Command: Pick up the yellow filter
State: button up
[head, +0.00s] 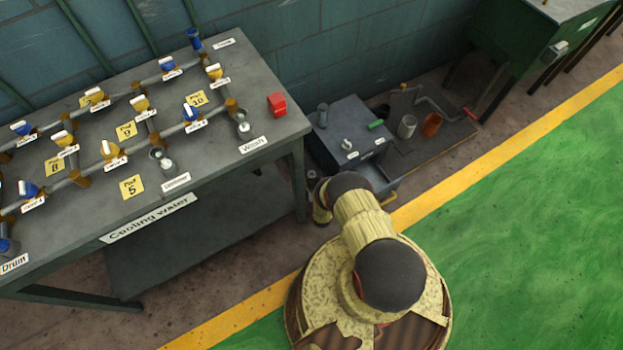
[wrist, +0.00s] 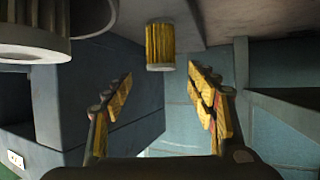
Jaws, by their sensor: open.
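The yellow filter (wrist: 160,47) is a ribbed cylinder with a pale round end. It shows in the upper middle of the wrist view, apart from my gripper and ahead of the gap between the fingers. My gripper (wrist: 161,92) is open, with a finger on each side of the picture's middle and nothing between them. In the head view I cannot make out the filter. My arm covers the floor in front of the grey box there, and my fingers are hidden.
In the head view, a grey box (head: 350,135) stands near the wall, right of the cooling water table (head: 240,185). Green floor (head: 540,230) is clear at right.

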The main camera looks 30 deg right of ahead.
aim_at(312, 176)
jog(key=b+x, duration=0.2)
jog(key=x, duration=0.3)
jog(key=shift+w+b, duration=0.1)
jog(key=shift+b, duration=0.25)
jog(key=shift+a, duration=0.1)
jog(key=c, duration=1.2)
jog(key=shift+c, duration=0.6)
jog(key=shift+r, duration=0.15)
